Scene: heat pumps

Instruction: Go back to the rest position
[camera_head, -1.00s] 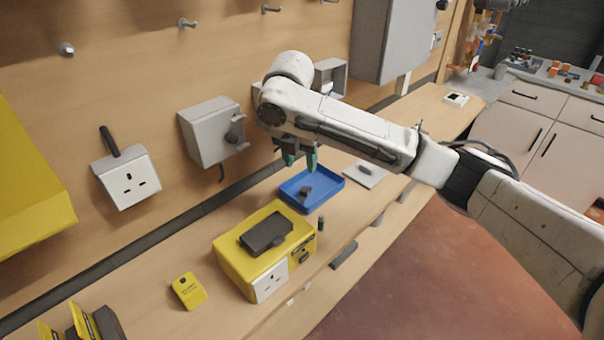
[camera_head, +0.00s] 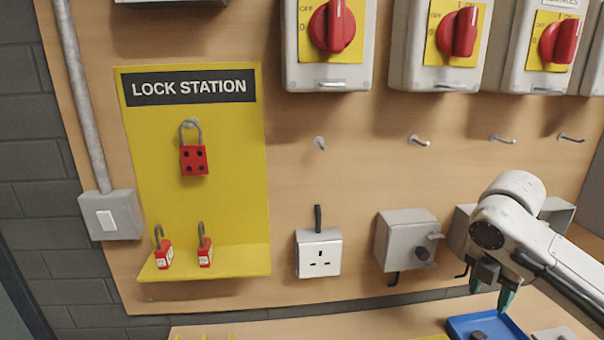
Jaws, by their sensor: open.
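My gripper (camera_head: 490,296) shows at the lower right in the head view, at the end of my white arm (camera_head: 540,245). Its green-tipped fingers point down and stand apart, with nothing seen between them. It is above the blue tray (camera_head: 462,324), which is cut by the bottom edge of the picture. A small dark object (camera_head: 478,335) lies in the tray. The rest of my arm runs out of the picture to the right.
A socket (camera_head: 319,255) and grey box (camera_head: 400,240) are on the wooden wall. Red rotary switches (camera_head: 332,27) line the top.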

